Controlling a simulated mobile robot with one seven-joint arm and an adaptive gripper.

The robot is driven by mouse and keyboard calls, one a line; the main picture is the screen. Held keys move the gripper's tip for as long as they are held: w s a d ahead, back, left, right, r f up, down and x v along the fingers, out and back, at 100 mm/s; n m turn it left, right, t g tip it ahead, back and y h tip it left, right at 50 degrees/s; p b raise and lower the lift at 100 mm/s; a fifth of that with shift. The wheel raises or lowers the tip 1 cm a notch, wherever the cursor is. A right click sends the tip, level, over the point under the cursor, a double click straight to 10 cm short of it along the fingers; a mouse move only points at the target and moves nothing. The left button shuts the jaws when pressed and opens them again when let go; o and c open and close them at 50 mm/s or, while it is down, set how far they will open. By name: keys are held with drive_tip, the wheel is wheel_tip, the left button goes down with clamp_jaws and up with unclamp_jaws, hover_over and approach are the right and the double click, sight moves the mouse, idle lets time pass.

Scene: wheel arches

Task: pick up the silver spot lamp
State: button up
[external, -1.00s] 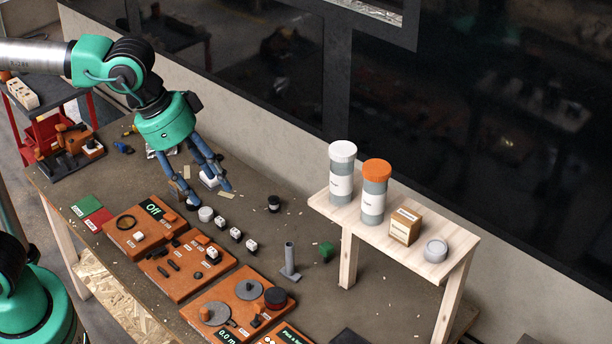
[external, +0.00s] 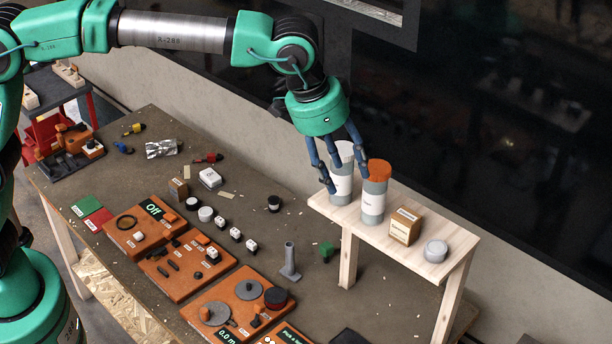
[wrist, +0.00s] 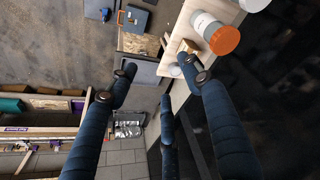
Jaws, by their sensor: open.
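A round, low silver-grey puck (external: 435,251), which looks like the silver spot lamp, sits at the right end of the small wooden shelf (external: 455,262). In the wrist view the puck (wrist: 176,71) shows beyond the fingers, partly beside one fingertip. My gripper (external: 342,170) is open and empty, with its blue fingers over the shelf's left end. They overlap the white-capped jar (external: 341,187) in the external view; contact cannot be told. My gripper's spread fingers (wrist: 158,90) also show in the wrist view.
An orange-capped jar (external: 373,200) and a small brown box (external: 405,226) stand between my gripper and the puck. A grey upright tube (external: 289,258) stands on the brown workbench (external: 240,262). Orange panels (external: 185,266) cover the bench's front. A dark wall rises behind the shelf.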

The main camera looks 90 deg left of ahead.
drive_tip(key=w+f+p, duration=0.2)
drive_tip(key=w+f, duration=0.2)
drive_tip(key=w, duration=0.5)
drive_tip(key=w+f+n+g+p, duration=0.1)
drive_tip(key=w+f+p, duration=0.2)
drive_tip(key=w, duration=0.6)
drive_tip(key=x, duration=0.2)
drive_tip(key=shift+f+p, duration=0.3)
drive_tip(key=shift+p, duration=0.05)
drive_tip(key=shift+s+a, duration=0.1)
drive_tip(key=shift+a, duration=0.05)
drive_tip(key=p, duration=0.1)
hover_over(436, 247)
drive_tip(key=s, duration=0.2)
drive_tip(key=shift+s+d+f+x, duration=0.15)
drive_tip(key=shift+s+x, duration=0.1)
drive_tip(key=shift+x, duration=1.1)
drive_tip(key=shift+s+d+x, duration=0.15)
drive_tip(key=shift+s+x, duration=0.1)
drive_tip(key=shift+x, duration=1.05)
drive_tip(key=shift+s+d+f+x, duration=0.1)
drive_tip(key=shift+s+d+x, duration=0.15)
drive_tip(key=shift+x, duration=1.1)
drive_tip(key=shift+f, duration=0.1)
drive_tip(key=shift+p+x, duration=0.95)
drive_tip(key=shift+x, duration=1.5)
drive_tip(key=shift+w, duration=0.1)
